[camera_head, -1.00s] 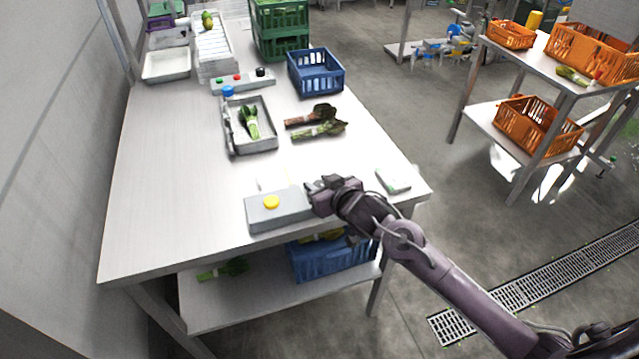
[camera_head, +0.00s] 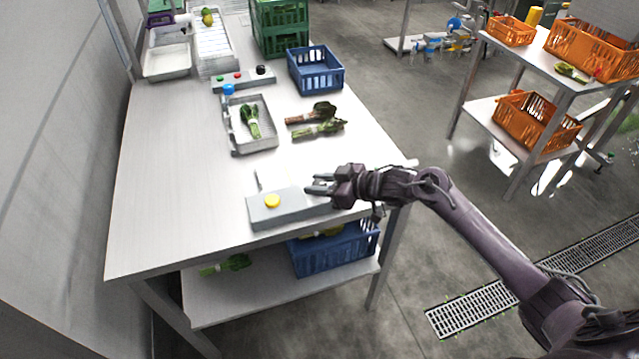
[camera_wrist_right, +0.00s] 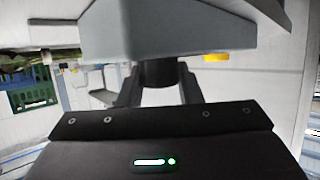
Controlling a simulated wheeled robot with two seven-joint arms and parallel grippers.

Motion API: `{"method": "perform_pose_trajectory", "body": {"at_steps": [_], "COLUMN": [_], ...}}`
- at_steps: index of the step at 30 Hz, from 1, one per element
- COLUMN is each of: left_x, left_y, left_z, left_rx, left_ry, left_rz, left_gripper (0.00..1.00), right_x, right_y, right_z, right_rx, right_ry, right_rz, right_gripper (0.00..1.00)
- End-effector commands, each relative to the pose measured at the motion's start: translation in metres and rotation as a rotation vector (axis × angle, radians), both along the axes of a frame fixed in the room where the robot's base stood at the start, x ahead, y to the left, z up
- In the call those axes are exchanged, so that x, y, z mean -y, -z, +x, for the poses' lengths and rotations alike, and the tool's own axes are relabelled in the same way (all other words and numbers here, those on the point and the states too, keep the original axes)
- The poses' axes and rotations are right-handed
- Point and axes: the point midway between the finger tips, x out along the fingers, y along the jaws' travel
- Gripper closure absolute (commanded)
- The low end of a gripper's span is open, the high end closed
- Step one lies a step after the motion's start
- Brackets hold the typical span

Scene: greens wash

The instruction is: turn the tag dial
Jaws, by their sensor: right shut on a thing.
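The tag machine is a grey box (camera_head: 290,208) with a yellow button (camera_head: 272,201) on top, at the table's near edge. My right gripper (camera_head: 318,185) is at the box's right end in the head view. In the right wrist view the grey box (camera_wrist_right: 165,30) fills the top, with the yellow button (camera_wrist_right: 215,57) at its right. A dark round dial (camera_wrist_right: 158,72) sticks out of it. My right gripper (camera_wrist_right: 160,90) is shut on this dial, one finger on each side. The dial is hidden in the head view. My left gripper is not in view.
A grey tray (camera_head: 262,143) with greens stands mid-table, with loose bunches (camera_head: 318,128) beside it. Behind are a button panel (camera_head: 243,79), a blue crate (camera_head: 316,70) and green crates (camera_head: 279,30). The table's left half (camera_head: 165,180) is clear.

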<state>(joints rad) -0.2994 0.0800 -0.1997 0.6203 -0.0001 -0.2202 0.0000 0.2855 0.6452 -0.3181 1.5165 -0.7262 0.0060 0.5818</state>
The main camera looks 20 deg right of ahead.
Motion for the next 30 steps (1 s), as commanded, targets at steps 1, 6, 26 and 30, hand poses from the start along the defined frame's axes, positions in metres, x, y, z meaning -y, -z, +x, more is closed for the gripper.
{"method": "perform_pose_trajectory", "body": {"at_steps": [1,6,26,30], "left_x": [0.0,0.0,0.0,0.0], "left_y": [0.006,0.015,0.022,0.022], "left_z": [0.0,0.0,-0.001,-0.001], "left_rx": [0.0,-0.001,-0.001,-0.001], "left_ry": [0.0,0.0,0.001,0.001], "left_rz": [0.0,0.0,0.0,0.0], "left_gripper": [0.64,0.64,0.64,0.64], "right_x": [0.002,0.001,0.0,0.0], "right_y": [0.001,0.0,-0.001,-0.001], "right_z": [0.003,0.002,0.001,0.001], "right_rx": [0.006,0.007,0.006,0.006], "right_ry": [-0.028,-0.12,-0.205,-0.205], "right_rz": [0.0,0.001,-0.001,-0.001], "right_gripper": [0.91,0.91,0.91,0.59]}}
